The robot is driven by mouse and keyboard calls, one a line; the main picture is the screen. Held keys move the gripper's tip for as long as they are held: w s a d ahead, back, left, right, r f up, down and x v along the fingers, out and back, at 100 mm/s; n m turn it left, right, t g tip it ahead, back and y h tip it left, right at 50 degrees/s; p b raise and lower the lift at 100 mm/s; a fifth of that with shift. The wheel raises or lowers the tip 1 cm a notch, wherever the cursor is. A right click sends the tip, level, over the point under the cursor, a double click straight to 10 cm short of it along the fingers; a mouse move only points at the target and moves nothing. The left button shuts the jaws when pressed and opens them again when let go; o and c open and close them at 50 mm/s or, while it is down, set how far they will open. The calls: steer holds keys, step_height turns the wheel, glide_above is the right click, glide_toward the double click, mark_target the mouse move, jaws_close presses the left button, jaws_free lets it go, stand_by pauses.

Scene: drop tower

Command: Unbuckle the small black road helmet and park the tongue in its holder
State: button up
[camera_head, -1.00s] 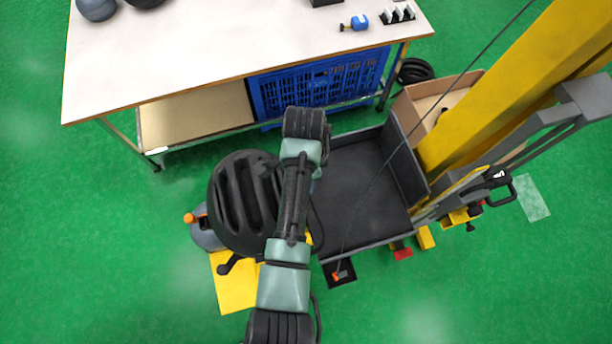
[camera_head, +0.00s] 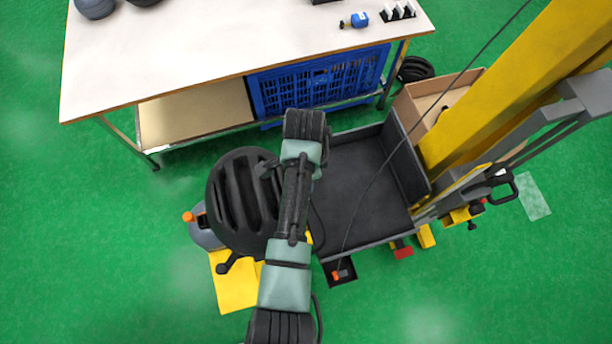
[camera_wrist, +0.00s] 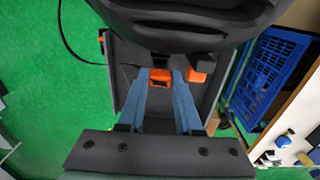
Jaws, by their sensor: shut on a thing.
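The black road helmet (camera_head: 232,215) sits over a grey headform (camera_head: 203,232) on a yellow base (camera_head: 235,290). Its dark underside (camera_wrist: 180,25) fills the top of the wrist view. My gripper (camera_wrist: 160,84) has its blue fingers shut on a small orange buckle part (camera_wrist: 159,75), just below the helmet's rim. A second orange part (camera_wrist: 196,76) is right beside the right finger, apart from the first. Whether the gripped part is the tongue is not clear. In the head view my arm hides the gripper. An orange knob (camera_head: 188,217) shows at the headform's left.
A dark open tray (camera_head: 355,190) with raised walls lies right of my arm, beside the yellow tower (camera_head: 500,90). A small black box (camera_head: 341,273) holds an orange-tipped cable end. A white-topped workbench (camera_head: 220,45) with a blue crate (camera_head: 320,85) stands behind. Green floor is free at left.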

steer(key=shift+f+b, duration=0.55)
steer(key=shift+f, duration=0.85)
stand_by(1.8)
steer(key=o, duration=1)
steer(key=shift+o, duration=0.2)
steer(key=shift+r, duration=0.1)
steer(key=shift+d+r+p, duration=0.2)
steer(key=shift+r+p, duration=0.4)
steer(key=shift+d+r+p, duration=0.15)
steer(key=shift+r+p, duration=0.4)
steer(key=shift+r, duration=0.05)
step_height(320, 180, up, 8)
steer(key=d, duration=0.2)
steer(key=shift+w+f, duration=0.25)
steer(key=shift+w, duration=0.05)
steer(key=shift+d, duration=0.1)
